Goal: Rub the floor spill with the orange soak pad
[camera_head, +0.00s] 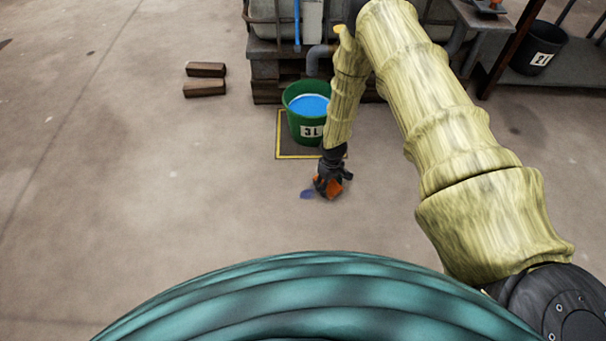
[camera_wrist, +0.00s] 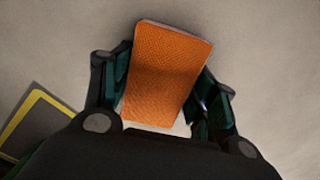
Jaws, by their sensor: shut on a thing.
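The orange soak pad (camera_wrist: 167,75) is held between the two fingers of my gripper (camera_wrist: 163,95), which is shut on it. In the head view my gripper (camera_head: 329,180) is low over the floor with the orange pad (camera_head: 334,190) at its tip. A small blue floor spill (camera_head: 307,194) shows just left of the pad. The rest of the spill, if any, is hidden behind the gripper and pad. I cannot tell whether the pad touches the floor.
Two wooden blocks (camera_head: 205,88) lie back left. A dark bucket (camera_head: 538,50) stands back right. Floor to the left is clear.

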